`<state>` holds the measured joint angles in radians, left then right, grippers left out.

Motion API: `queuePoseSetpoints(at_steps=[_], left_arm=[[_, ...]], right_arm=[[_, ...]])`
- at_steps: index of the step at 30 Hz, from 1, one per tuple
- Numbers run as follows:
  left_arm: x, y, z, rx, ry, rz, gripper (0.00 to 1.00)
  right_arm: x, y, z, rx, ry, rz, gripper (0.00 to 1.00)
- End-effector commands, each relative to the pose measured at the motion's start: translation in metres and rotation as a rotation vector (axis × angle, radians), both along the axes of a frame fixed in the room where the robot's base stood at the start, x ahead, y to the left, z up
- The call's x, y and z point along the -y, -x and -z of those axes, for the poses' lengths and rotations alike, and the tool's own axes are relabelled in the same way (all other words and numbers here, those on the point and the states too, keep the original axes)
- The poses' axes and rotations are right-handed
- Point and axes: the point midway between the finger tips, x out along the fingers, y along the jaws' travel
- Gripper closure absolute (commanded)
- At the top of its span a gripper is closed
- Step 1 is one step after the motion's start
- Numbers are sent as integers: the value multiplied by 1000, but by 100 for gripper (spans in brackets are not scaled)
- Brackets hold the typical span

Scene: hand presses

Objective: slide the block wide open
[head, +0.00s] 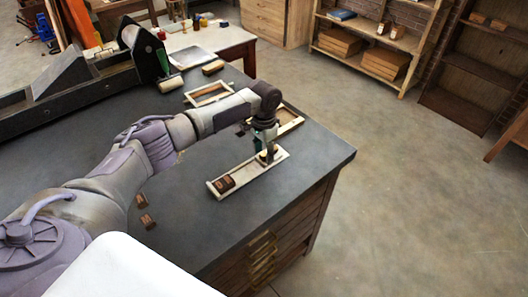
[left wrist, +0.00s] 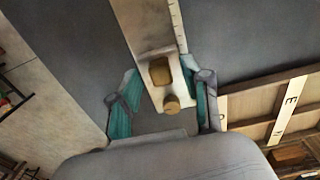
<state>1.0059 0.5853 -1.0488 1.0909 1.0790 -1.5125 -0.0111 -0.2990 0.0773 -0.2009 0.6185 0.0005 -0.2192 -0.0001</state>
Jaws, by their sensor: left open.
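A pale, shallow tray with raised edges (head: 245,175) lies on the dark bench top near its right edge. In the left wrist view it is a long pale strip (left wrist: 140,22) with ruler marks along one side. A pale block (left wrist: 155,88) with two brass-brown knobs (left wrist: 160,71) sits at its near end. My left gripper (head: 266,154) is over the tray's far right end. In the left wrist view its teal-padded fingers (left wrist: 162,88) are open, one on either side of the block. I cannot tell whether they touch it. My right gripper is out of view.
A brown wooden piece (head: 225,183) sits at the tray's left end. Two small brown blocks (head: 147,221) lie on the bench. Wooden frames (head: 208,94) lie behind the arm, and a roller (head: 171,83) stands nearby. The bench's right corner (head: 340,155) is clear.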

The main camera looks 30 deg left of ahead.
Motion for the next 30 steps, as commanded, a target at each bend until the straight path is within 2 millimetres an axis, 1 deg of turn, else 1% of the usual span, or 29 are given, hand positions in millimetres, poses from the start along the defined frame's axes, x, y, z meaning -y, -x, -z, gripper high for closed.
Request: queuePoseSetpoints(at_steps=[5, 12, 15, 18, 22, 30], left_arm=[[0, -1, -27, 5, 1, 0, 52], [1, -2, -79, 4, 1, 1, 52], [1, -2, -96, 2, 1, 1, 52], [1, -2, -108, 1, -1, 0, 52], [1, -2, -115, 0, 0, 0, 52], [1, -1, -116, -1, 0, 0, 52]], right_arm=[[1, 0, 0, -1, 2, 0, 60], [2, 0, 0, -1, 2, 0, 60], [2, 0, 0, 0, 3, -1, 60], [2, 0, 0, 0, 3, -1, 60], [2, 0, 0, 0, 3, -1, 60], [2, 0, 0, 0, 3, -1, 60]])
